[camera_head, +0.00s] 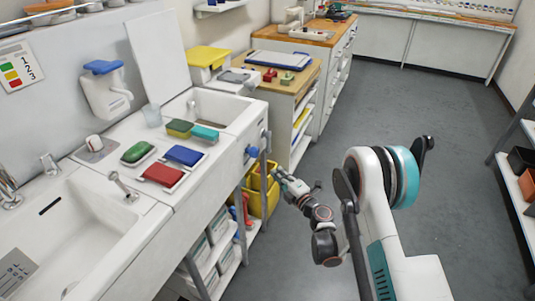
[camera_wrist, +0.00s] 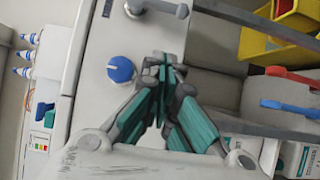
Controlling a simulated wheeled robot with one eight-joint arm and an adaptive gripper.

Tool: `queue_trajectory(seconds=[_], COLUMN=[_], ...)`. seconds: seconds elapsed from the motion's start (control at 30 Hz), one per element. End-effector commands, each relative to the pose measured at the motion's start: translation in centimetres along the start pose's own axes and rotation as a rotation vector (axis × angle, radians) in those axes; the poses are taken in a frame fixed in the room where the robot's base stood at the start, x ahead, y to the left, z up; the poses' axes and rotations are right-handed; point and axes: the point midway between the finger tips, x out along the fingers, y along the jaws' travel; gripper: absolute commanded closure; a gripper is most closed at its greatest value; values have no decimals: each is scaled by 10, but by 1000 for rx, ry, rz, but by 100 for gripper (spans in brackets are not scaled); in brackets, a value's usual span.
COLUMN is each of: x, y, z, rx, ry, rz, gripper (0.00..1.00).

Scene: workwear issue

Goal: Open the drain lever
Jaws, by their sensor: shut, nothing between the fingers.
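A round blue knob (camera_head: 251,150) with a white mark is on the white front panel of the far sink. It also shows in the wrist view (camera_wrist: 121,69), just left of my fingertips. A grey lever (camera_wrist: 158,8) on a round pivot lies near the top edge of the wrist view, on the same panel. I cannot tell for sure which of the two is the drain lever. My gripper (camera_head: 279,173) is in front of the panel, low and to the right of the knob. In the wrist view its teal-padded fingers (camera_wrist: 167,70) are shut and empty, apart from knob and lever.
The far sink basin (camera_head: 208,103) is above the panel. Yellow bins (camera_head: 262,190) stand under the counter beside my gripper; they also show in the wrist view (camera_wrist: 262,45). Red and blue tool handles (camera_wrist: 290,105) lie right of my fingers. The floor (camera_head: 440,115) beyond is clear.

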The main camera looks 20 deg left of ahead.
Motion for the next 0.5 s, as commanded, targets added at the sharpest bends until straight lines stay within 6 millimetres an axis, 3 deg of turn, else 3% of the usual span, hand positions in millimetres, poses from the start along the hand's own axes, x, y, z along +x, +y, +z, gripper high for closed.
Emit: queue_trajectory(seconds=[0.5], x=[20], y=[6], z=[0], rx=[1], ry=[0], rz=[1], gripper=[100])
